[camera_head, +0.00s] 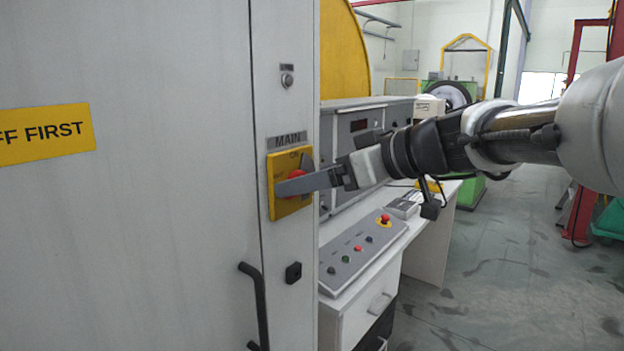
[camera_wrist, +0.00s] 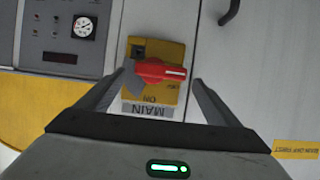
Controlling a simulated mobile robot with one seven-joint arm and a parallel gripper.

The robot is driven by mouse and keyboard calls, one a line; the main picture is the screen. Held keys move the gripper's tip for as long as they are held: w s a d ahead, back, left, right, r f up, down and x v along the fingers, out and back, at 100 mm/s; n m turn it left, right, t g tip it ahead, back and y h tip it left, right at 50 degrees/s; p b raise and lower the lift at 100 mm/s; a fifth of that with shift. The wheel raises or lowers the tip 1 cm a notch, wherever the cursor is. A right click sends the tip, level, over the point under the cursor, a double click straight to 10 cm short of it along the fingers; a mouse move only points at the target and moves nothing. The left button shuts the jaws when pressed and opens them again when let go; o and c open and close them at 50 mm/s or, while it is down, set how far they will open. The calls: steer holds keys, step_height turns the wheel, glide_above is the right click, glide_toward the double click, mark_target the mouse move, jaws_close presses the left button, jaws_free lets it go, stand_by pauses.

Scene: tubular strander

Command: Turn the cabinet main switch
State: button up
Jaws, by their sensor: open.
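The cabinet main switch is a red rotary handle (camera_wrist: 158,71) on a yellow plate (camera_head: 277,207), on the narrow front strip of the grey cabinet. In the wrist view the handle lies nearly level, its white-marked end to the right, and the MAIN label (camera_wrist: 147,110) reads upside down. My gripper (camera_wrist: 163,80) is open, one finger on each side of the handle. The left fingertip overlaps the plate near the handle's left end; I cannot tell if it touches. In the head view my gripper (camera_head: 307,180) covers most of the handle.
Below the switch are a black latch (camera_head: 293,272) and a black door handle (camera_head: 257,303). A keylock (camera_head: 287,79) sits above. A desk console (camera_head: 356,256) with coloured buttons stands right of the cabinet, under my arm. A yellow sign (camera_head: 44,134) is on the door.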

steer(key=shift+x, duration=0.75)
steer(key=c, duration=1)
steer(key=shift+c, duration=0.2)
steer(key=shift+w+d+f+m+g+y+b, duration=0.1)
steer(key=shift+w+d+m+g+y+b, duration=0.3)
steer(key=shift+m+y, duration=1.3)
steer(key=shift+w+d+f+m+g+y+b, duration=0.1)
steer(key=shift+w+d+m+g+y, duration=0.35)
steer(key=shift+m, duration=2.3)
steer(key=shift+w+d+f+m+g+y+b, duration=0.25)
steer(key=shift+m+g+y, duration=0.75)
steer(key=shift+m, duration=1.25)
steer(key=shift+w+a+r, duration=0.1)
steer(key=shift+r, duration=0.1)
